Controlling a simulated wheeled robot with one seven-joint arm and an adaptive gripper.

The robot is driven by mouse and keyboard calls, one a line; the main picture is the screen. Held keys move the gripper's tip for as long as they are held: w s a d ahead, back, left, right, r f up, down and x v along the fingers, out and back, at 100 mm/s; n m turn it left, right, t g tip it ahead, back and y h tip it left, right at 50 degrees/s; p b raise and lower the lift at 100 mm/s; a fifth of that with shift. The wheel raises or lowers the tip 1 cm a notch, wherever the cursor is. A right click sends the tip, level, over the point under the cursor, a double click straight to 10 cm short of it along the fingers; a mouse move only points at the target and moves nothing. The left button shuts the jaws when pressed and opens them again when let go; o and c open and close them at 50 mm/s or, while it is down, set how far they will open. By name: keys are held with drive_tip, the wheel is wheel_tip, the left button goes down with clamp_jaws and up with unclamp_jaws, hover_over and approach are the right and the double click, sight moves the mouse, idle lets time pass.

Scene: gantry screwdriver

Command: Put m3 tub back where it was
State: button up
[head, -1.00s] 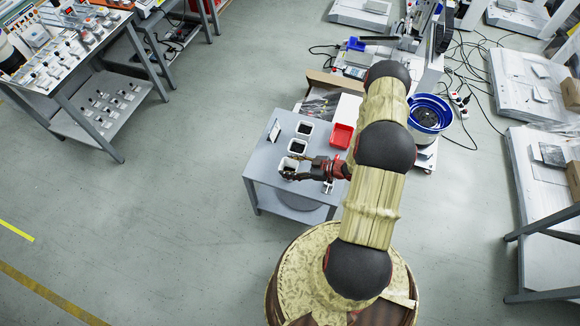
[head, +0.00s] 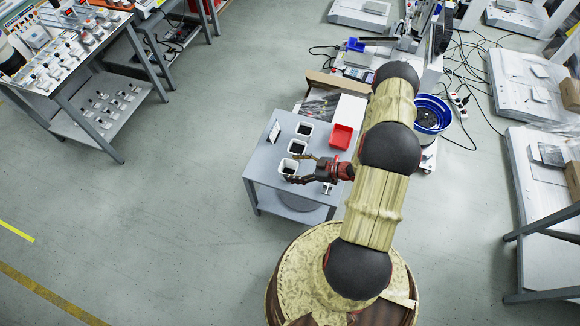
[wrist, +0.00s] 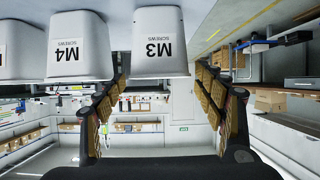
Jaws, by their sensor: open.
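The white M3 tub (head: 287,167) stands upright at the near end of a row on the small grey table (head: 262,168), with dark contents. In the wrist view the M3 tub (wrist: 158,45) appears upside down, its label facing me. My gripper (head: 298,170) is open beside the tub, on its right in the head view. In the wrist view my gripper's fingers (wrist: 161,85) are spread to either side below the tub, apart from each other. The M4 tub (wrist: 80,48) stands next to it. Whether a fingertip still touches the M3 tub cannot be told.
Two more white tubs, a middle one (head: 297,146) and a far one (head: 305,129), continue the row. A red bin (head: 342,136) sits at the table's back right. A small upright card (head: 274,132) stands at the back left. Floor left of the table is clear.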

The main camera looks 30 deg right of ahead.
drive_tip(key=p+v, duration=0.2)
drive_tip(key=v, duration=0.8)
drive_tip(key=w+d+r+g+h, duration=0.2)
drive_tip(key=w+d+r+h, duration=0.4)
drive_tip(key=w+d+r, duration=0.5)
drive_tip(key=w+a+r+m+h, duration=0.2)
drive_tip(key=r+h, duration=0.1)
drive_tip(key=r, duration=0.8)
drive_tip(key=w+a+r+m+h, duration=0.1)
drive_tip(key=w+r+h, duration=0.1)
drive_tip(key=r, duration=1)
drive_tip(key=s+a+r+m+g, duration=0.1)
drive_tip(key=s+a+r+m, duration=0.1)
drive_tip(key=s+a+r, duration=0.4)
drive_tip(key=s+a+r+m, duration=0.2)
drive_tip(key=s+a+r, duration=0.2)
drive_tip(key=a+r, duration=0.35)
drive_tip(key=s+a+r+g+y, duration=0.1)
drive_tip(key=s+a+r+y, duration=0.2)
drive_tip(key=s+a, duration=1.2)
drive_tip(key=shift+s+a+r+m+g, duration=0.3)
drive_tip(key=shift+s+a+r+m, duration=0.15)
drive_tip(key=shift+s, duration=0.2)
